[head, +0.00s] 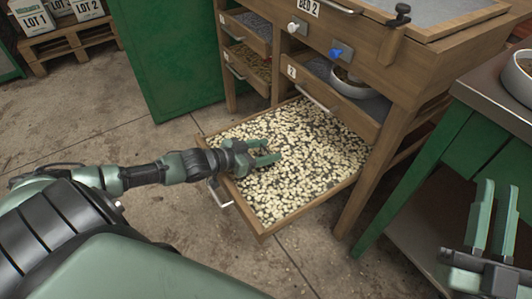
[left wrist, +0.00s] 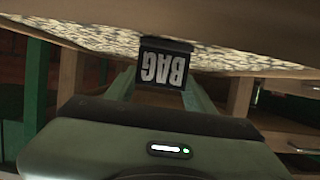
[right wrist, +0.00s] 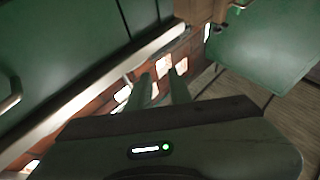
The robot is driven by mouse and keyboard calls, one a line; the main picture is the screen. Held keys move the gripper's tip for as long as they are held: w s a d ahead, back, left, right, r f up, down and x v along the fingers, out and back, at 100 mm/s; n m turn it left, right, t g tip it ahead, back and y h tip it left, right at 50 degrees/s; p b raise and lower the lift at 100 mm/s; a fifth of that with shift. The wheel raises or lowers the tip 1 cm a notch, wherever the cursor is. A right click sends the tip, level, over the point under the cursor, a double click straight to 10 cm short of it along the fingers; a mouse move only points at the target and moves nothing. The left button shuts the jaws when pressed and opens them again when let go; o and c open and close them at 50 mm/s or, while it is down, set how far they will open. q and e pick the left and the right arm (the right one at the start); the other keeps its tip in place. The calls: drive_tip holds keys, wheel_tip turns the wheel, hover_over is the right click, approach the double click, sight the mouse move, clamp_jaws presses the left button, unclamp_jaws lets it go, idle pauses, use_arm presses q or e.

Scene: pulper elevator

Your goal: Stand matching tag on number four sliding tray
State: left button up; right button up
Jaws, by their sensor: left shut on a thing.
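My left gripper (head: 265,152) is over the near left part of a pulled-out wooden sliding tray (head: 262,236), which is filled with pale beans (head: 300,160). The tag cannot be made out in the head view. Whether it touches the beans is unclear. The open tray's own number is not readable. My right gripper (head: 493,222) is open and empty at the lower right, away from the tray.
The tray juts from a wooden bed frame marked "BED 2" (head: 302,6), with a drawer labelled 2 (head: 322,92) above it. A green panel (head: 170,55) stands behind left. A bench (head: 490,85) with a white bowl (head: 520,78) is right. Concrete floor lies open in front.

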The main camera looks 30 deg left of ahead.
use_arm(q)
drive_tip(key=shift+f, duration=0.15)
use_arm(e)
drive_tip(key=shift+s+r, duration=0.2)
drive_tip(key=shift+r, duration=0.15)
drive_tip(key=shift+t, duration=0.3)
use_arm(q)
drive_tip(key=o, duration=1.3)
drive_tip(key=shift+f, duration=0.1)
use_arm(e)
drive_tip(key=shift+s+r, duration=0.1)
